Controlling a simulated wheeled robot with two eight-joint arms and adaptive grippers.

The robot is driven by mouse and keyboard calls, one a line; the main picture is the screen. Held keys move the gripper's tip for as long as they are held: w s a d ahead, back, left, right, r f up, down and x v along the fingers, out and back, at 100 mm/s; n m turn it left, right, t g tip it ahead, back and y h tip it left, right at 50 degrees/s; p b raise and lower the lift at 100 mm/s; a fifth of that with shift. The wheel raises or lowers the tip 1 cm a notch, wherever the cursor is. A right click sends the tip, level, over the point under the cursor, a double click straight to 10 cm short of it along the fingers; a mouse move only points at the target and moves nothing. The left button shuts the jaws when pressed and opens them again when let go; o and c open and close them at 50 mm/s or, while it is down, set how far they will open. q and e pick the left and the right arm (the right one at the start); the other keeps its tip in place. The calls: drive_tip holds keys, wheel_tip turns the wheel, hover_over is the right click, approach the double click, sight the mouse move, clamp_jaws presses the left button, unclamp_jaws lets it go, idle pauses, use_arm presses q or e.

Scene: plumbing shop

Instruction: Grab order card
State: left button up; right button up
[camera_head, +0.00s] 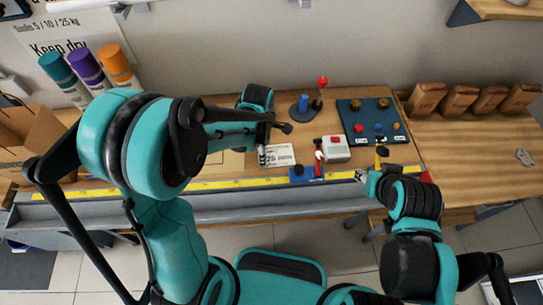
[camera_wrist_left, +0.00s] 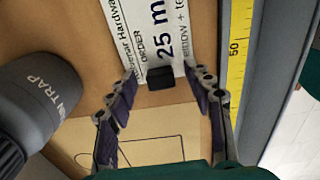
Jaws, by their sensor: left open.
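The white order card lies on the wooden bench and shows "25 mm" print in the head view (camera_head: 281,154). In the left wrist view, the card (camera_wrist_left: 150,32) stretches from the top edge down to between the fingers, with a small black block on its lower end. My left gripper (camera_wrist_left: 161,78) is open, its two dark fingers on either side of the card's lower end. I cannot tell whether they touch it. In the head view, my left arm hides part of the bench beside the card. My right gripper (camera_head: 364,176) is near the bench's front edge; its jaws are unclear.
A yellow measuring strip (camera_head: 230,184) runs along the front edge. A white box with a red button (camera_head: 335,149), a blue panel with knobs (camera_head: 371,121) and brown bags (camera_head: 458,99) stand to the right. A grey trap container (camera_wrist_left: 40,95) is close to the left finger.

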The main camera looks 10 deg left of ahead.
use_arm(q)
drive_tip(key=c, duration=1)
drive_tip(key=shift+c, duration=0.2)
drive_tip(key=shift+r, duration=0.15)
